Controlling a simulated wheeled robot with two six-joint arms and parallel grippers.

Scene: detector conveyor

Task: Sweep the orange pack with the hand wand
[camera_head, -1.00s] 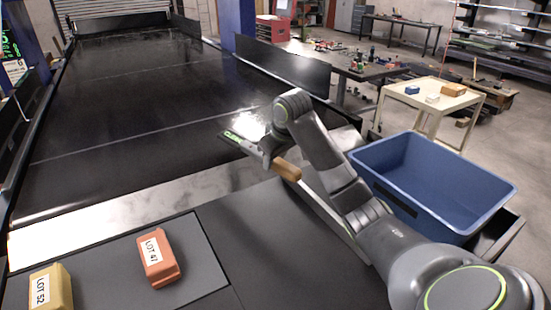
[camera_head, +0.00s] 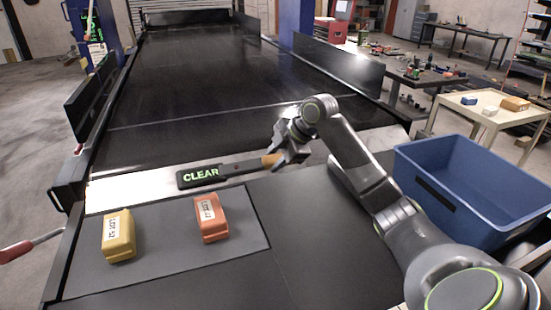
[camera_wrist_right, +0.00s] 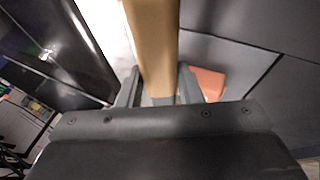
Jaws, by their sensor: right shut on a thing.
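The orange pack (camera_head: 211,217), with a white label, lies on the grey mat (camera_head: 160,262) on the near table. A corner of it also shows in the right wrist view (camera_wrist_right: 210,82). The hand wand (camera_head: 199,176) has a black head with green "CLEAR" letters and a tan handle. My right gripper (camera_head: 277,158) is shut on that handle (camera_wrist_right: 153,40). The wand points left above the metal strip, behind the orange pack and apart from it. A yellow pack (camera_head: 118,236) lies left of the orange one. My left gripper is not in view.
A black conveyor belt (camera_head: 200,90) runs away behind the metal strip (camera_head: 120,192). A blue bin (camera_head: 470,185) stands at the right. A cream table (camera_head: 500,115) with small boxes stands behind it. The dark tabletop right of the mat is clear.

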